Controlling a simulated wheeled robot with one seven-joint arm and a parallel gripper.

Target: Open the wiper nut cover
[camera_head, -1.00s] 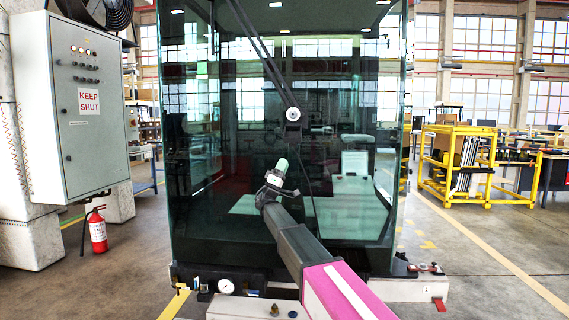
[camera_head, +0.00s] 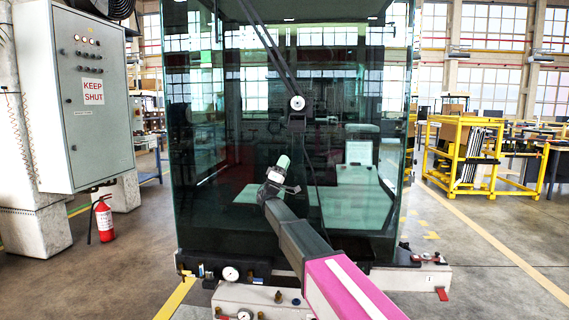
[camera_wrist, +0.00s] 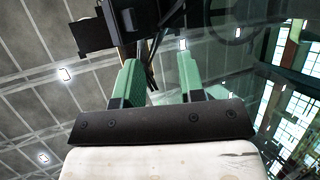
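The wiper nut cover (camera_head: 297,103) is a small round white-grey piece at the pivot of the wiper arm (camera_head: 262,38), on the cab's dark glass front. Whether its lid is shut is too small to tell. My gripper (camera_head: 283,162) is below and slightly left of it, green fingers pointing up, clear of it. In the wrist view my gripper (camera_wrist: 160,72) has its two green fingers apart with nothing held between them. A dark bracket-like part (camera_wrist: 125,15) hangs above the fingertips there, with thin dark rods beside it.
The glass cab front (camera_head: 350,215) stands close ahead. Below it is a trolley ledge with gauges (camera_head: 231,274) and fittings. A grey "KEEP SHUT" cabinet (camera_head: 93,91) and a fire extinguisher (camera_head: 104,219) are at left. A yellow rack (camera_head: 465,155) is at right, with open floor before it.

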